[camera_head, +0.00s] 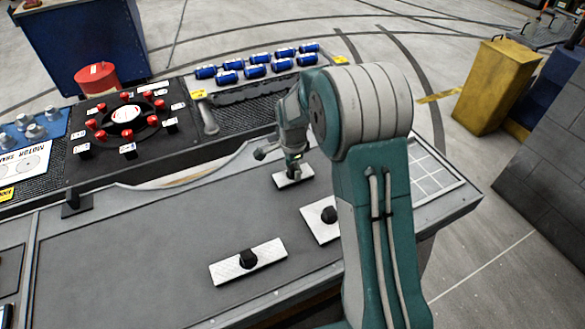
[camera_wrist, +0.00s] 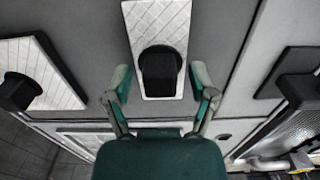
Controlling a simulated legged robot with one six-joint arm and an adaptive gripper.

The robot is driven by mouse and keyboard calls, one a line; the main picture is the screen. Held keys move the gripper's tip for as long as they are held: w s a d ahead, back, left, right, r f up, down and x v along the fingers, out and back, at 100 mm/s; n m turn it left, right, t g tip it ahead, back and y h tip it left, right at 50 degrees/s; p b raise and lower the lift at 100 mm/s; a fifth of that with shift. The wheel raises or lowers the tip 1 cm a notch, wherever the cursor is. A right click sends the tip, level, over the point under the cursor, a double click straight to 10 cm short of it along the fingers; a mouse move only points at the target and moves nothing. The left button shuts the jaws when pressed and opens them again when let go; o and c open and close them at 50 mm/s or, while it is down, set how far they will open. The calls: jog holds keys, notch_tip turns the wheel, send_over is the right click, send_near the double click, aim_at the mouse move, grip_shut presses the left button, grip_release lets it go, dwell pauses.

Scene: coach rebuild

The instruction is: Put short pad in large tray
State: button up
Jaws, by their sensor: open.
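A short white quilted pad with a black knob (camera_head: 293,178) lies on the grey bench under my gripper (camera_head: 292,160). In the wrist view this pad (camera_wrist: 155,20) points up the picture, and its black knob (camera_wrist: 160,72) sits between my fingertips (camera_wrist: 160,85). My gripper is open, one finger on each side of the knob, with gaps visible; the exact height is hard to tell. A wider pad (camera_head: 316,228) is partly hidden behind my arm. A longer pad (camera_head: 248,262) lies nearer the front. I cannot tell for certain which thing is the large tray.
A white-lined grid panel (camera_head: 432,180) is at the bench's right end, partly behind my arm. Behind are a black panel with red knobs (camera_head: 125,115) and several blue cylinders (camera_head: 255,71). The bench's left part (camera_head: 120,250) is clear.

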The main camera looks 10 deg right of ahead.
aim_at(293, 167)
notch_tip(293, 167, up, 12)
jog(key=s+r+n+t, duration=0.3)
jog(key=s+r+n, duration=0.6)
jog(key=s, duration=0.5)
jog(key=s+r+n+t, duration=0.1)
jog(key=s+n, duration=0.5)
jog(key=s, duration=0.9)
jog(key=shift+n+t, duration=0.4)
jog(key=shift+t, duration=0.4)
